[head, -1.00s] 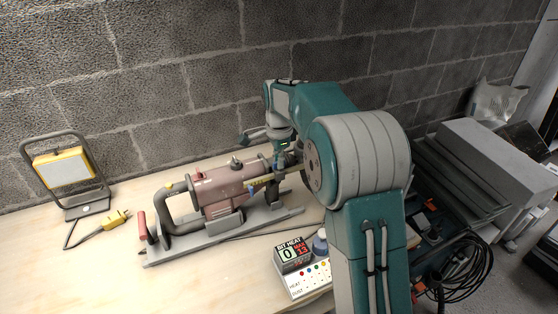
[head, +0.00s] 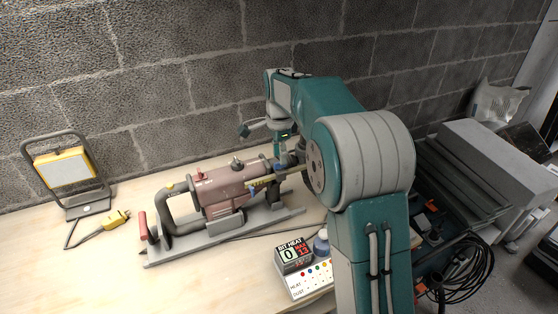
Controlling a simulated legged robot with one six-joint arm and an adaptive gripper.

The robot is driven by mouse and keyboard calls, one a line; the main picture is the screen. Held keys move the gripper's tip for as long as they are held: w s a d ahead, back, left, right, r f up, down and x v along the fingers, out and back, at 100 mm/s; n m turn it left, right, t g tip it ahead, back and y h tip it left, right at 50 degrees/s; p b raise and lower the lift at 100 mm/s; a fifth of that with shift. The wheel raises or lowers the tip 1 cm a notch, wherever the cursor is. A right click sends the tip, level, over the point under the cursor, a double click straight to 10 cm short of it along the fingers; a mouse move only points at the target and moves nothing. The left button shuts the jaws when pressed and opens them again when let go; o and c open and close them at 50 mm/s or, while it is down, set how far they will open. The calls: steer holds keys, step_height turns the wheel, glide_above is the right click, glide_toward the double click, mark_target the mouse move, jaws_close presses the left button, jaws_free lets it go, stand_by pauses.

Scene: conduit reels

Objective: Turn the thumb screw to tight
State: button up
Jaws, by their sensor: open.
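A pinkish motor-like tool (head: 220,187) lies on a grey stand (head: 185,245) on the bench. A dark knob (head: 237,163) stands on its top, and a small blue part (head: 252,191) shows on its right end by a yellow strip (head: 263,182). I cannot tell for certain which is the thumb screw, or how tight it is. My gripper (head: 263,141) is open, above the right end of the tool. Its teal fingers are spread, one out to the left and one lower near the tool's end. I see nothing held. Contact is too small to judge.
A box reading BIT HEAT (head: 293,256), with coloured lights below it, stands at the front bench edge beside a blue-capped bottle (head: 321,243). A work lamp (head: 65,175) and a yellow plug (head: 116,218) lie left. A block wall rises behind. The front left bench is clear.

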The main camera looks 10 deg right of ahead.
step_height(320, 180, up, 9)
steer(key=shift+r, duration=0.15)
steer(key=shift+a, duration=0.1)
steer(key=s+r+n+t, duration=0.2)
steer(key=s+r+n, duration=0.2)
steer(key=s, duration=0.4)
steer(key=s+f+n+t, duration=0.1)
steer(key=s+n, duration=0.3)
steer(key=s, duration=0.4)
steer(key=s+f+n+t, duration=0.1)
steer(key=s+f+n, duration=0.3)
steer(key=s, duration=0.4)
steer(key=s+f+n+t, duration=0.1)
steer(key=s+f+n, duration=0.2)
steer(key=s, duration=0.6)
steer(key=shift+n+t, duration=0.3)
steer(key=shift+n, duration=0.1)
